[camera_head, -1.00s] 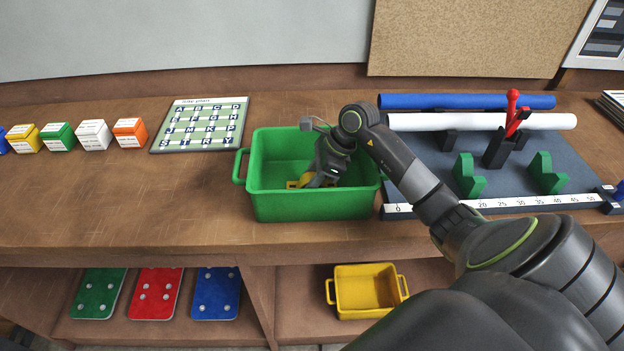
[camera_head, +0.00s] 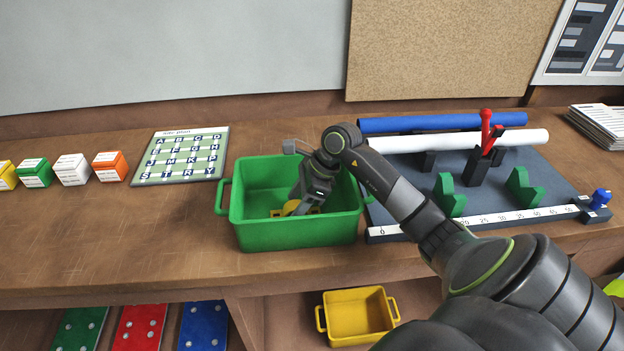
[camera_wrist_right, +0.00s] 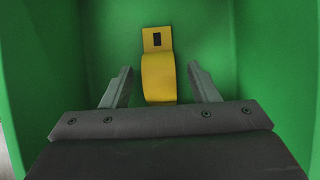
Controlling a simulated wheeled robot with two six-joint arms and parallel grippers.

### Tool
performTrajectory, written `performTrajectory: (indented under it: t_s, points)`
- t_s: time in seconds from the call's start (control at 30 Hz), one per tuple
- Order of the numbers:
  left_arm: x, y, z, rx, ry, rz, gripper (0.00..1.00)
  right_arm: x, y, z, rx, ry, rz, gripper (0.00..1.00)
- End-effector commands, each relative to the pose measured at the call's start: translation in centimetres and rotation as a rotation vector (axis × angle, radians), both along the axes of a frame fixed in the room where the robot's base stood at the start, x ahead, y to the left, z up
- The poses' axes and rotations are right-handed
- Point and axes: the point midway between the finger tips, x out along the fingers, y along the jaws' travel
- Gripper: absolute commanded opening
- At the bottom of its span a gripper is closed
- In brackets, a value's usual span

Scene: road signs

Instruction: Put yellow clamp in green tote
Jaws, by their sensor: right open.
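The green tote (camera_head: 298,235) stands on the workbench near the middle of the head view. The yellow clamp (camera_head: 279,212) lies inside it, partly hidden by my right gripper (camera_head: 302,207). In the right wrist view, the clamp (camera_wrist_right: 158,72) rests on the tote floor, in line with the gap between the fingers. My right gripper (camera_wrist_right: 160,90) reaches down into the tote, is open, and shows clear gaps to the clamp on both sides. My left gripper is not in view.
A dark fixture board (camera_head: 470,190) with green supports, blue and white tubes and a red-handled part stands right of the tote. A letter board (camera_head: 181,157) and several coloured blocks (camera_head: 72,169) are at left. A yellow tote (camera_head: 358,316) sits on the shelf below.

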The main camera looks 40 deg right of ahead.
Motion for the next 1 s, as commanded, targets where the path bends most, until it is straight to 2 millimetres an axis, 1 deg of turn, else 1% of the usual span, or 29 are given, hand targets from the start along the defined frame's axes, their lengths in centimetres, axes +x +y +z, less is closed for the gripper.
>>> performTrajectory:
  t_s: [0.03,0.1,0.4,0.6,0.8,1.0]
  points:
    - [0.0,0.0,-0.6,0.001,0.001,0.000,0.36,-0.2,-0.5,0.5,-0.006,-0.003,0.000,0.54]
    - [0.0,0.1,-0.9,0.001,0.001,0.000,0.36,-0.6,-1.0,1.5,-0.007,-0.002,0.001,0.54]
    - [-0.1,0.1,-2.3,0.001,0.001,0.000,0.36,-1.9,-3.2,6.0,-0.007,-0.002,-0.001,0.54]
    - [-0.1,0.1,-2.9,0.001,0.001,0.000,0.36,-2.5,-4.2,8.3,-0.004,-0.001,0.000,0.54]
    - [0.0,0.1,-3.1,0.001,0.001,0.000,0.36,-2.8,-4.5,9.3,-0.001,0.000,0.002,0.54]
    - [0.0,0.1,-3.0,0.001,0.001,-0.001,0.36,-2.9,-4.6,9.4,0.000,0.000,0.001,0.54]
